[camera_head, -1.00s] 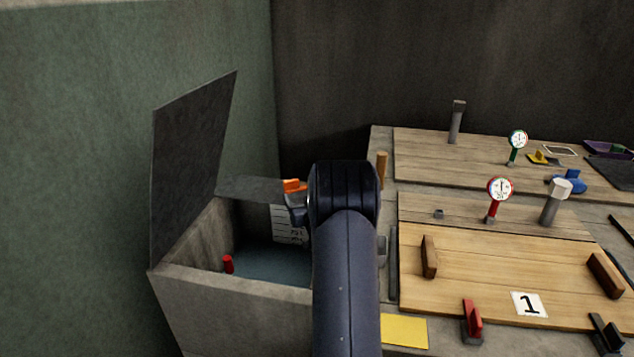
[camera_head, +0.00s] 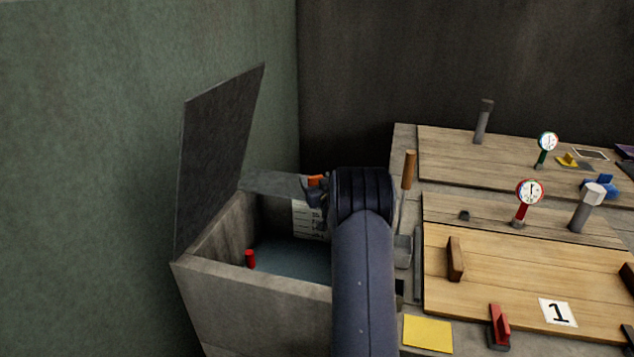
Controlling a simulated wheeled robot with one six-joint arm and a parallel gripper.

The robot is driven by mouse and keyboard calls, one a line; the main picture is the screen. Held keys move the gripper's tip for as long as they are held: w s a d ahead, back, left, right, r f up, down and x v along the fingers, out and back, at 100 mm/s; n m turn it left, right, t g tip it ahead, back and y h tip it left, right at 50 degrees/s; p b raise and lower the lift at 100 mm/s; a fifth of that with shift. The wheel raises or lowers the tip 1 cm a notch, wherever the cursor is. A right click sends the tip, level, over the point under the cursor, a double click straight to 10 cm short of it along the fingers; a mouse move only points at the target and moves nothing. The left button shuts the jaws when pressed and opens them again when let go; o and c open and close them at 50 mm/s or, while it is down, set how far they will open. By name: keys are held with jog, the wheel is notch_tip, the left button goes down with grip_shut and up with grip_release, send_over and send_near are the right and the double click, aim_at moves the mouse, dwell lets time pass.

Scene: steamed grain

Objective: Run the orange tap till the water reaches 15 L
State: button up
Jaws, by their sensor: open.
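The orange tap (camera_head: 317,180) shows above the back of an open stone tank, partly hidden by my gripper. My gripper (camera_head: 314,190) is open at the tap; whether its fingers touch the tap cannot be told. My arm covers the tank's right part. The tank (camera_head: 255,283) holds dark water (camera_head: 290,259). A white scale (camera_head: 308,219) with marks stands on its inner back wall, its lower end near the water. Its numbers are too small and too covered to read. A red peg (camera_head: 250,259) stands at the water's left edge.
The tank's dark lid (camera_head: 220,155) stands open on the left. To the right, a bench carries wooden boards (camera_head: 540,270), a red dial (camera_head: 529,192), a green dial (camera_head: 547,142), a red lever (camera_head: 499,325) and a yellow square (camera_head: 428,334). A wooden handle (camera_head: 408,169) stands beside my arm.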

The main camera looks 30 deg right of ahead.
jog(key=shift+w, duration=0.1)
jog(key=shift+c, duration=0.5)
jog(key=c, duration=1.3)
